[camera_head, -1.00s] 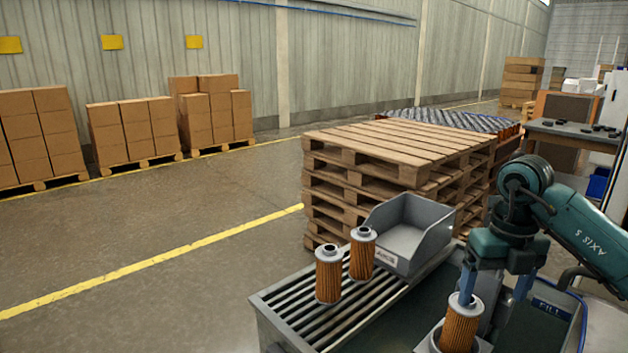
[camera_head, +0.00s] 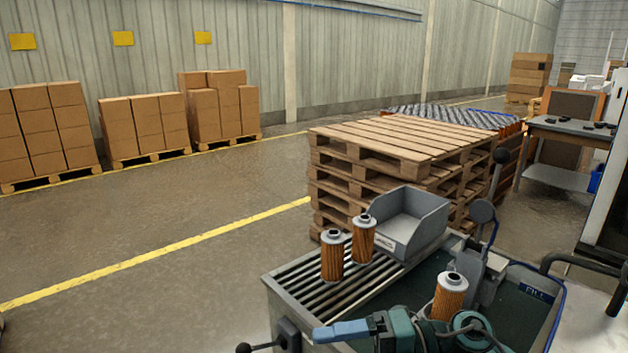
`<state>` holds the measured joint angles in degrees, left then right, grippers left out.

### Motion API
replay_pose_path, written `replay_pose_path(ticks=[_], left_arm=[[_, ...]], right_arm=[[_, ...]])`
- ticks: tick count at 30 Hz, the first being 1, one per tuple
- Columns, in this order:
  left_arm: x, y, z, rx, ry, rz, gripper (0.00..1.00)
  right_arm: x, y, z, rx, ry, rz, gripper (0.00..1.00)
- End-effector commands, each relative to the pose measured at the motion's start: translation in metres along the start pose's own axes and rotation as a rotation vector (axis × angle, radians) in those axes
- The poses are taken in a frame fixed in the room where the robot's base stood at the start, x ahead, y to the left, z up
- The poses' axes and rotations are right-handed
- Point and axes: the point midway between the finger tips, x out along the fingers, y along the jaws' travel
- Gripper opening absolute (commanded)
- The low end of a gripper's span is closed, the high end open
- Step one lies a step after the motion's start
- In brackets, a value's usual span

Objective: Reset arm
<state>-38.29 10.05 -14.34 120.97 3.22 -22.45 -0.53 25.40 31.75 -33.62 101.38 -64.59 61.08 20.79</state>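My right gripper (camera_head: 340,331) is low at the bottom of the head view, its blue fingers pointing left and seen edge-on. Nothing shows between them, and I cannot tell how far apart they are. The teal wrist behind it hides part of the bench front. An orange pleated filter cartridge (camera_head: 450,299) with a pale cap stands upright behind my wrist, its lower end hidden. Two more cartridges, one in front (camera_head: 332,258) and one behind (camera_head: 362,240), stand upright on the slatted rack (camera_head: 316,297). My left gripper is not in view.
A grey open bin (camera_head: 424,222) sits at the rack's back end. A dark green tray (camera_head: 515,312) with a blue rim and a "FILL" label lies at right. A lever with a dark knob (camera_head: 482,211) rises beside the standing cartridge. Stacked pallets (camera_head: 395,145) stand behind.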

Motion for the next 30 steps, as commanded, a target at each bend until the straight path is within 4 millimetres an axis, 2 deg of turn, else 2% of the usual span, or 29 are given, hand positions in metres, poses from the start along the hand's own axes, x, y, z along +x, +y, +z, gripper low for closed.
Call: replay_pose_path(ticks=[2,4,6,8,11,13,15,19,21,24,30], left_arm=[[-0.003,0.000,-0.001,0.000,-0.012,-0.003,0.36],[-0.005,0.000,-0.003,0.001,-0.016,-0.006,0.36],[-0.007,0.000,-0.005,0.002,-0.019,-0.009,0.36],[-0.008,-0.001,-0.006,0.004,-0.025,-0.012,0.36],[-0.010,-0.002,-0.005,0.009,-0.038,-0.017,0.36],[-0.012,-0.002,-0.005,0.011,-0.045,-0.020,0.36],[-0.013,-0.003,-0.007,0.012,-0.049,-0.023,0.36],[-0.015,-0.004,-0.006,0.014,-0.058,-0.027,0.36],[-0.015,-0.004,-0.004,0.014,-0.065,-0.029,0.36],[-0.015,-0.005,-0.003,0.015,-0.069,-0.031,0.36],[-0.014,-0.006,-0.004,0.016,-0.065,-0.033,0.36]], right_arm=[[0.009,0.014,-0.004,0.110,-0.095,0.204,0.80],[0.007,0.022,0.000,0.232,-0.214,0.381,0.80],[-0.004,0.020,0.007,0.385,-0.361,0.542,0.80],[-0.019,0.007,0.013,0.535,-0.501,0.656,0.80],[-0.045,-0.035,0.013,0.816,-0.748,0.786,0.80],[-0.062,-0.076,0.001,1.031,-0.920,0.833,0.80],[-0.074,-0.118,-0.021,1.241,-1.073,0.843,0.80],[-0.082,-0.175,-0.069,1.543,-1.256,0.808,0.80],[-0.082,-0.194,-0.089,1.649,-1.312,0.782,0.80],[-0.081,-0.208,-0.109,1.745,-1.355,0.755,0.80],[-0.081,-0.215,-0.116,1.782,-1.371,0.741,0.80]])
